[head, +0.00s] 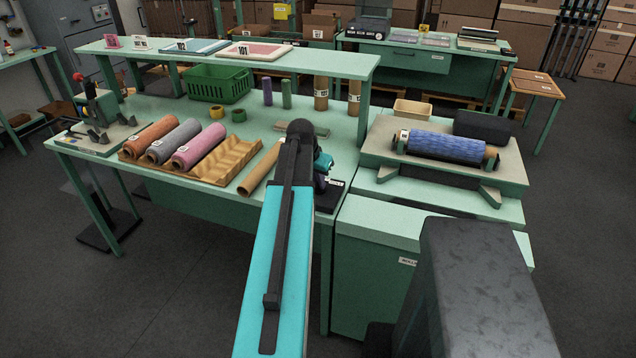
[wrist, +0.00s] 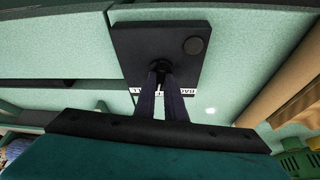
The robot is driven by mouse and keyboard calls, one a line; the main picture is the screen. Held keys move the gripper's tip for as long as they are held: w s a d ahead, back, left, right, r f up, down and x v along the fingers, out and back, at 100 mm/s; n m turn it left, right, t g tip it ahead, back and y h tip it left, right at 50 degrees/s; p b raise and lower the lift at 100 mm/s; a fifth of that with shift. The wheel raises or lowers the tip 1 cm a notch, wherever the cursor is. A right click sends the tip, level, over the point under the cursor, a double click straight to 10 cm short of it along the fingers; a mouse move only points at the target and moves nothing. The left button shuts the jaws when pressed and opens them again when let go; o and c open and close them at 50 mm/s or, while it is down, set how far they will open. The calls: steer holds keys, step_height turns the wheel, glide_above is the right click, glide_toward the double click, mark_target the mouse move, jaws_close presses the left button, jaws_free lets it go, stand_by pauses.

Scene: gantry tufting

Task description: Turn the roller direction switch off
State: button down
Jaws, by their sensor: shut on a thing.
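The roller direction switch is a black plate (wrist: 145,40) with a small dark lever (wrist: 160,66) and a round dark disc at its corner. My gripper (wrist: 163,82) has its two narrow fingers close together on the lever, shut on it. The fingers hide most of the lever, so its exact setting cannot be read. A white label is partly covered behind the fingers. In the head view the black switch base (head: 328,198) shows at the table's right front corner, partly behind my arm. My gripper (head: 323,172) is just above it.
A blue roll (head: 445,147) lies on the roller stand right of the switch. Left on the table are a wooden tray (head: 235,158) with several coloured rolls, a loose cardboard tube (head: 260,170) and a green basket (head: 217,84). A raised shelf (head: 340,63) runs behind.

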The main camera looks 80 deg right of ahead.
steer(key=shift+s+n+t, duration=0.1)
steer(key=shift+n+t, duration=0.2)
steer(key=shift+n, duration=0.5)
steer(key=c, duration=1.8)
jaws_free()
steer(key=shift+r, duration=0.1)
steer(key=shift+b+v, duration=1.55)
steer(key=shift+v, duration=5.3)
steer(key=shift+s+a, duration=0.1)
steer(key=shift+a, duration=0.05)
